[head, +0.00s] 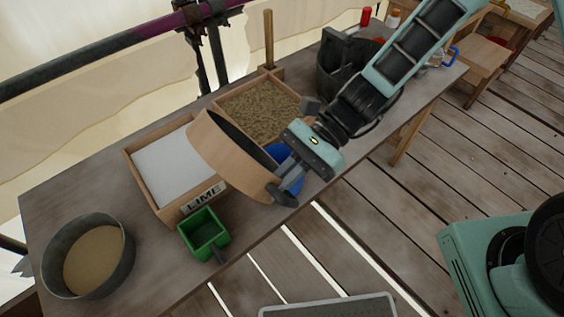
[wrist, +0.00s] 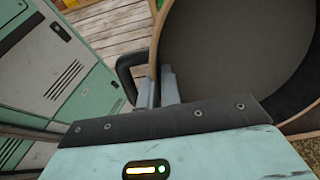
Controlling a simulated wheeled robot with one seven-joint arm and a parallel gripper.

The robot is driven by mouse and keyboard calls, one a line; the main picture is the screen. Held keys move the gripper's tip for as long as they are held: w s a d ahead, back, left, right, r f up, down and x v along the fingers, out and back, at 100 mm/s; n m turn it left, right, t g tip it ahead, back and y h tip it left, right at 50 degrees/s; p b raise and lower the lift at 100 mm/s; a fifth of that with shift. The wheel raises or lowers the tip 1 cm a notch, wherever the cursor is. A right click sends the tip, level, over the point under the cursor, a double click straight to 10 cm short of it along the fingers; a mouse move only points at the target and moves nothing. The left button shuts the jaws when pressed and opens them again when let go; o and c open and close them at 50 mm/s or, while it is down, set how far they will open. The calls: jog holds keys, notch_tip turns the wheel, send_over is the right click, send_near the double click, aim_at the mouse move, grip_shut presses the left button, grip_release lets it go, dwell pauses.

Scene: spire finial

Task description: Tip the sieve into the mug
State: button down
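The sieve (head: 232,163) has a round, pale wooden frame. It is held tilted in the air, partly over the lime box. In the wrist view its dark inside (wrist: 235,55) fills the right side, and no contents can be made out. My gripper (head: 284,186) is at the sieve's right edge; in the wrist view its fingers (wrist: 159,90) are closed on the wooden rim. A dark curved loop beside the fingers may be a handle. A blue round vessel (head: 284,154), possibly the mug, is mostly hidden behind the sieve and my gripper.
On the bench are a white-filled box labelled LIME (head: 162,165), a box of brown grain (head: 258,105), a green scoop (head: 203,234), a round pan of sand (head: 88,256) and a dark bucket (head: 345,62).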

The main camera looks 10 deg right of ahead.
jog(key=shift+w+d+f+b, duration=0.15)
jog(key=shift+b, duration=0.2)
jog(key=shift+w+d+r+g+y+b, duration=0.2)
jog(key=shift+d+g+y+b, duration=0.15)
jog(key=shift+y+b, duration=0.15)
jog(key=shift+w+d+r+g+y+b, duration=0.2)
jog(key=shift+d+g+y+b, duration=0.1)
jog(key=shift+g+y+b, duration=0.15)
jog(key=shift+w+f, duration=0.1)
jog(key=shift+w+d+f+g+y, duration=0.2)
jog(key=shift+w+d+y, duration=0.2)
jog(key=shift+d, duration=0.2)
jog(key=shift+w+d+f+g+y, duration=0.2)
jog(key=shift+w+d+y, duration=0.15)
jog(key=shift+d, duration=0.25)
jog(key=shift+w+d+r+g+y+b, duration=0.1)
jog(key=shift+w+d+g+y+b, duration=0.25)
jog(key=shift+w+d+g+y, duration=0.25)
dwell(1.0)
